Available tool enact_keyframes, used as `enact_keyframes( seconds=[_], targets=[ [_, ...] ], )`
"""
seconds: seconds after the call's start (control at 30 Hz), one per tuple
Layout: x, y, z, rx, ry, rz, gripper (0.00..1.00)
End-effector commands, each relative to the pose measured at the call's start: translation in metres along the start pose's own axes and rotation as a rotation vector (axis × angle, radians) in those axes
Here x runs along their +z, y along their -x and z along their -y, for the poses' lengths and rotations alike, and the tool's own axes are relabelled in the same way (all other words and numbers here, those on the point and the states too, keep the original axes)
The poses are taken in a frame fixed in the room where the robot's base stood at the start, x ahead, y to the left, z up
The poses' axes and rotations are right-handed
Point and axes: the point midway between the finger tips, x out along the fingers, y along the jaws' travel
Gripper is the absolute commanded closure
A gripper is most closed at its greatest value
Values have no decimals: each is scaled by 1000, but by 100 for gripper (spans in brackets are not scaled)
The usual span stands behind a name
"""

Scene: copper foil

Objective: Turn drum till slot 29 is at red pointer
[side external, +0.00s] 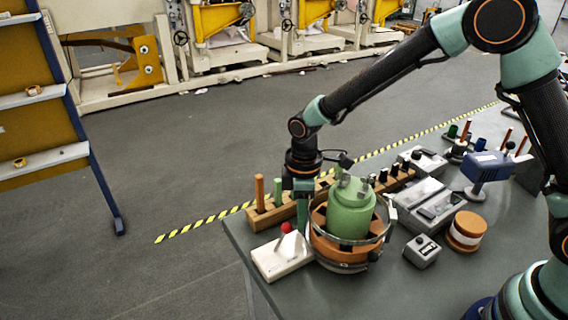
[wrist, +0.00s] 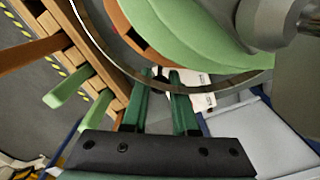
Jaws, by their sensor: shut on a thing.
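The drum (side external: 322,247) is a round orange-brown carrier on the table, with a metal hoop around it and a large green jar (side external: 349,208) standing in it. In the wrist view the green jar (wrist: 200,28) fills the top and the metal hoop (wrist: 104,52) curves across. My gripper (side external: 303,232) reaches down at the drum's left edge. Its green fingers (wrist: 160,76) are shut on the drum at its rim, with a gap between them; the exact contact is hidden. A red ball (side external: 286,228) on a white block (side external: 280,258) stands left of the drum. No slot numbers are legible.
A wooden rack (side external: 268,214) with upright pegs stands behind the drum. A small grey box (side external: 422,251), an orange-and-white roll (side external: 466,231) and grey devices (side external: 430,203) stand to the right. The table's left edge is close to the white block.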

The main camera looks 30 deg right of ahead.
Motion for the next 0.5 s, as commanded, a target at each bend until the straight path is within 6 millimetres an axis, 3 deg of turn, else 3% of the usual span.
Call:
enact_keyframes(
  seconds=[0.5],
  targets=[
    [7, 2, -26, 3, -261, -4, 100]
  ],
)
